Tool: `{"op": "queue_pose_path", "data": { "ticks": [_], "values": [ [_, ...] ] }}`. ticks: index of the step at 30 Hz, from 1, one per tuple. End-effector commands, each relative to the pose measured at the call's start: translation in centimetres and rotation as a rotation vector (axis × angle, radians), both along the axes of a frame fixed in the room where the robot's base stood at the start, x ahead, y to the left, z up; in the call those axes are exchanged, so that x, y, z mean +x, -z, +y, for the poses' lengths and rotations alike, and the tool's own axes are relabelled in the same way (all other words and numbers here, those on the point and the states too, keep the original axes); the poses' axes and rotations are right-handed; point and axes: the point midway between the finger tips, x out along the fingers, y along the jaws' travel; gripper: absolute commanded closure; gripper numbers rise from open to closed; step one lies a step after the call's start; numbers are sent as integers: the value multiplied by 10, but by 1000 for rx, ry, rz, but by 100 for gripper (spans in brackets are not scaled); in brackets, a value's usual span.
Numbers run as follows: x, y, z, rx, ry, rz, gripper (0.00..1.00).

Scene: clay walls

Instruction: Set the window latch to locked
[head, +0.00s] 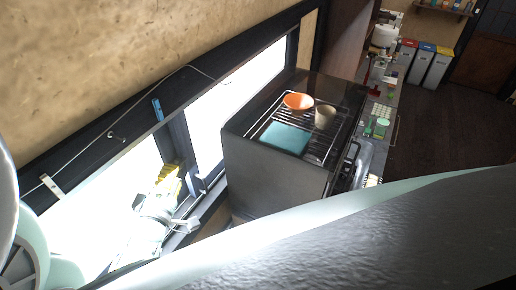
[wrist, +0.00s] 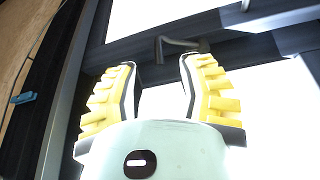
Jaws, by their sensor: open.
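The window latch (wrist: 178,43) shows in the wrist view as a thin dark-grey bent handle. It sits on the dark window frame (wrist: 140,48), just beyond my fingertips. Its long part runs roughly sideways, with a short bent end at the left. My gripper (wrist: 158,64) has two yellow-ribbed fingers spread apart, with nothing between them. The latch lies ahead of the gap, and I see no clear contact. In the head view my gripper (head: 171,178) is in front of the bright window beside the dark upright. I cannot clearly make out the latch there.
A dark oven (head: 265,170) stands right of the window, with a rack holding an orange bowl (head: 298,102), a beige cup (head: 325,117) and a teal tray (head: 285,139). A blue clip (head: 157,109) is on the upper window frame. A cable runs along the wall.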

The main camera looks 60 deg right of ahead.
Motion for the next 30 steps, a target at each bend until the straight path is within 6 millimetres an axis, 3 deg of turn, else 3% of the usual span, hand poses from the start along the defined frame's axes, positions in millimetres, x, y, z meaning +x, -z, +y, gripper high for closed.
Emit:
{"op": "queue_pose_path", "data": {
  "ticks": [6, 13, 30],
  "values": [
    [-19, 3, 40, 1, -4, 2, 61],
    [-33, 6, 69, 2, -4, 1, 61],
    [-38, 5, 76, -3, -2, 0, 61]
  ]
}}
